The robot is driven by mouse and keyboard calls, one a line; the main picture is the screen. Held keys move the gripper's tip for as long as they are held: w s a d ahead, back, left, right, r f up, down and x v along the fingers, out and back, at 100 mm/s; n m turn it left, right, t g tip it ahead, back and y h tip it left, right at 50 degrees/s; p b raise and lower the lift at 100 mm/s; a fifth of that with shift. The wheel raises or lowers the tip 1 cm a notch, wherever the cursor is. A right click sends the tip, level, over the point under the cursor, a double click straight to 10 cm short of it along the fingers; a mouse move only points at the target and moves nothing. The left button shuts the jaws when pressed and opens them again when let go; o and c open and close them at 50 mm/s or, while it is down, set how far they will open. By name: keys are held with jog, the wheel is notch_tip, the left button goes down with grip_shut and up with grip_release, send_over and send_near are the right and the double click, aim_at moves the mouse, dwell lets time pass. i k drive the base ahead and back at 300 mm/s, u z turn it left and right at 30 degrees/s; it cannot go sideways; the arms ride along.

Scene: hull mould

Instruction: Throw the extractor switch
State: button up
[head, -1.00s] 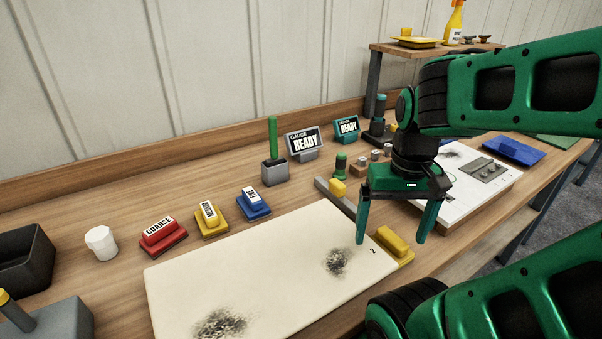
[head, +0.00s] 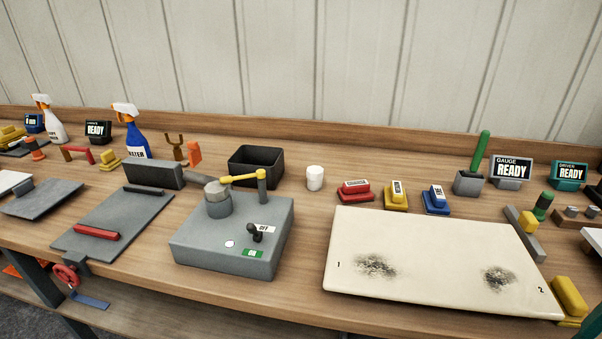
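The extractor is a grey box (head: 215,258) on the bench, left of the middle in the head view. Its switch (head: 254,232) is a small black lever on the top face. A small pale round spot (head: 230,244) is left of the lever. My gripper is out of view; only a bit of green shows at the bottom right corner.
A grey round nozzle (head: 217,200) and a yellow-handled post (head: 262,186) rise from the box's back part. A black bin (head: 256,166) stands behind. A cream panel (head: 430,225) with two dark smudges lies to the right, a grey plate (head: 115,222) to the left.

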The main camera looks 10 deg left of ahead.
aim_at(258, 235)
jog(key=z, duration=2.4)
jog(key=k, duration=2.15)
jog(key=u, duration=1.95)
